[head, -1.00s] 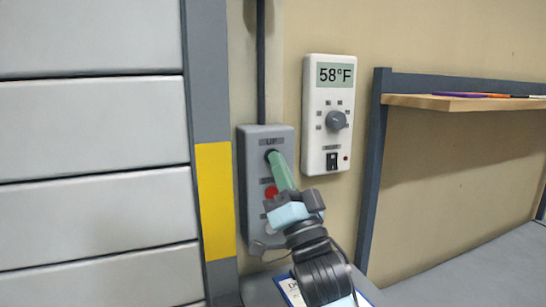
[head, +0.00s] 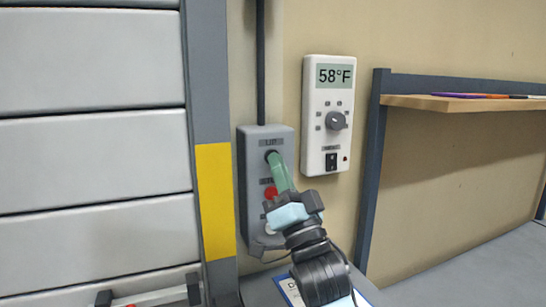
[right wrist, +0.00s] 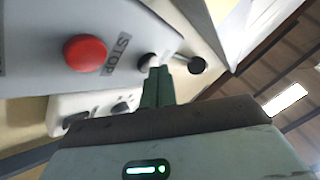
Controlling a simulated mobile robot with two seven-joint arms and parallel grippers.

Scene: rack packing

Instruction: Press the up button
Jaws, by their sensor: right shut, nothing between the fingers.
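The grey button box (head: 250,190) is fixed to the wall right of the yellow-marked door frame. Its top button, the up button, is mostly hidden behind my right gripper (head: 272,157), whose green fingers are shut and empty with their tips at that button. In the right wrist view the shut fingers (right wrist: 157,75) reach to a pale round button (right wrist: 147,61) and appear to touch it. The red stop button (head: 271,192) sits below the fingers and shows fully in the right wrist view (right wrist: 85,53). My left gripper is not in view.
A white thermostat panel (head: 328,115) reading 58°F hangs right of the box. A wooden shelf (head: 460,103) with pens is further right. The panelled door (head: 95,155) fills the left, with a handle bar (head: 150,298) at its lower part.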

